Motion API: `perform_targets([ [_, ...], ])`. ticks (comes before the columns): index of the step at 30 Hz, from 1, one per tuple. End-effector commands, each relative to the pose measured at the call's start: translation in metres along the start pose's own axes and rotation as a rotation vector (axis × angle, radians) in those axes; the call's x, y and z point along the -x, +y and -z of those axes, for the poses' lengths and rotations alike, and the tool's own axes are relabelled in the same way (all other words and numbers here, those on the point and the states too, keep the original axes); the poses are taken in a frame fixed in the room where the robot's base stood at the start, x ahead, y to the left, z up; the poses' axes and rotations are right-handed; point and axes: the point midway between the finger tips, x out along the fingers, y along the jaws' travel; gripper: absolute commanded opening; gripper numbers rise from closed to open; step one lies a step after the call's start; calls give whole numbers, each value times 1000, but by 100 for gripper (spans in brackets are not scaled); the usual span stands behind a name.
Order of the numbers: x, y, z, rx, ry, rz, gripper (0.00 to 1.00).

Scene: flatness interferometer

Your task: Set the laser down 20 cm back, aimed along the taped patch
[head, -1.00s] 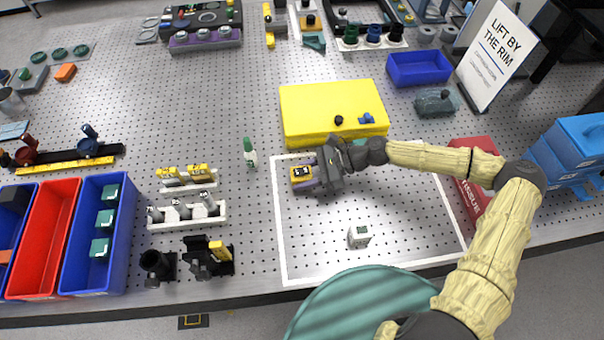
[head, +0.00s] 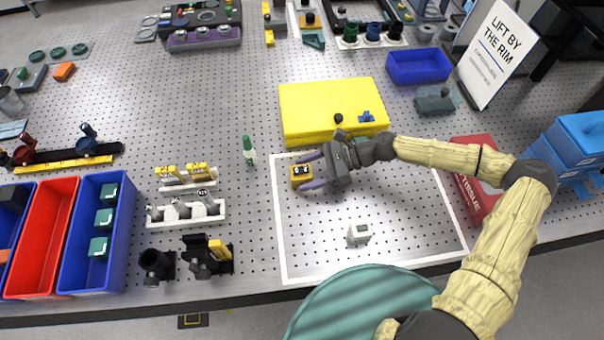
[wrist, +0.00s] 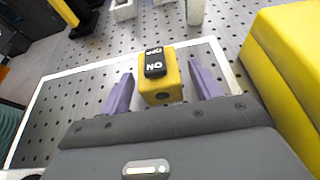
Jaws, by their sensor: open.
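The laser, a small yellow box (head: 300,173) with a black switch marked ON on top, rests on the pegboard table just inside the left tape line of the taped patch (head: 281,232), near its back left corner. In the wrist view the laser (wrist: 160,88) has a small dark round spot on the face toward me. My gripper (head: 312,170) is open, its purple fingers either side of the laser's near end with visible gaps. The wrist view shows my gripper (wrist: 160,76) straddling it, apart from both sides.
A yellow case (head: 330,105) stands just behind the patch. A small white device (head: 359,234) sits inside the patch, toward the front. A red tissue box (head: 474,178) is at right. The patch's middle is bare.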

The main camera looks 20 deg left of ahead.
Motion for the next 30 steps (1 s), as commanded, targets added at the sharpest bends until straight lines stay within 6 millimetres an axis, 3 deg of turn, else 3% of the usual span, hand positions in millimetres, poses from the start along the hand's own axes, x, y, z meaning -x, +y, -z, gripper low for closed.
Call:
perform_targets([
  [9, 63, -1, 3, -1, 3, 5, 64],
  [15, 93, 0, 2, 0, 1, 2, 64],
  [30, 101, 0, 0, 0, -1, -1, 64],
])
